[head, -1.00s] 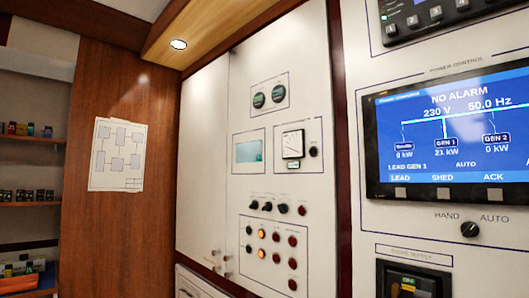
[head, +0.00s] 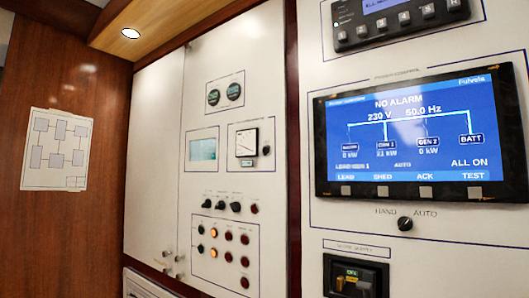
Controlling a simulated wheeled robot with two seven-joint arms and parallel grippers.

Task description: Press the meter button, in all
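A square analog meter (head: 246,142) with a white face and black frame is set in the pale panel (head: 220,110) at the middle of the head view. A small dark round button or knob (head: 266,150) sits just right of the meter, inside the same outlined box; its exact kind is too small to tell. Neither of my grippers is in view.
Left of the meter is a grey-green display (head: 203,149). Below are dark knobs (head: 220,205) and several round lamps or buttons (head: 228,236), two lit orange. At right, a large blue screen (head: 420,135) reads NO ALARM, above a HAND/AUTO knob (head: 405,223).

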